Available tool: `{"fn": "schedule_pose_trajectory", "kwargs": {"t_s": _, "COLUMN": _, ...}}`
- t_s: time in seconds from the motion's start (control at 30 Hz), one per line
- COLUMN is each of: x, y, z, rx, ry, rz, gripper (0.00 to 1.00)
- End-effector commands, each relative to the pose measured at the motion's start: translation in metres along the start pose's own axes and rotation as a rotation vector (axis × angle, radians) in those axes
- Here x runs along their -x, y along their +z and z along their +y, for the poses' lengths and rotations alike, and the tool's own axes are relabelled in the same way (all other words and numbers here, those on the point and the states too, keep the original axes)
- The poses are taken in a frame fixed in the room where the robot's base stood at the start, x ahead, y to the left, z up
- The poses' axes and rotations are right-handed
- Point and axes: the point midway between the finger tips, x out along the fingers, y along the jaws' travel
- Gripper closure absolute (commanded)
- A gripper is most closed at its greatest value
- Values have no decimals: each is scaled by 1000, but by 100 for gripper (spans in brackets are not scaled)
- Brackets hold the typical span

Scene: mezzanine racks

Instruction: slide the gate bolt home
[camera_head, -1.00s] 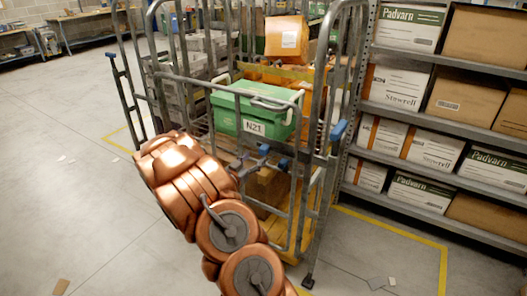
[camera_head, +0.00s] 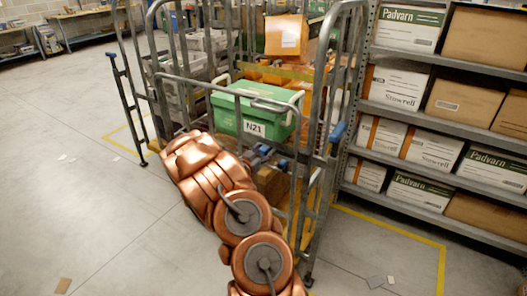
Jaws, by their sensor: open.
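A grey metal roll cage (camera_head: 331,75) with a barred front gate (camera_head: 238,112) stands in the middle of the view. Small blue and grey fittings (camera_head: 265,151), which look like the gate bolt, sit low on the gate towards its right side. My copper arm covers the area left of and below them. How far the bolt is slid cannot be made out. My gripper is not visible; the arm's bulky links hide its end.
A green crate (camera_head: 225,114) marked N21 and an orange carton (camera_head: 286,36) are inside the cage. A shelf rack with boxes (camera_head: 433,150) stands close on the right. Open floor (camera_head: 90,200) lies to the left, with scraps of litter and yellow lines.

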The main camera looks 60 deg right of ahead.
Motion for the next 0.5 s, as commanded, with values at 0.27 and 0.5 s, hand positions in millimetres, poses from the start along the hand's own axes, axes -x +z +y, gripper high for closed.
{"fn": "schedule_pose_trajectory", "kwargs": {"t_s": 0.27, "x": 0, "y": 0, "z": 0, "rx": 0, "ry": 0, "rz": 1, "gripper": 46}}
{"fn": "schedule_pose_trajectory", "kwargs": {"t_s": 0.5, "x": 0, "y": 0, "z": 0, "rx": 0, "ry": 0, "rz": 1, "gripper": 71}}
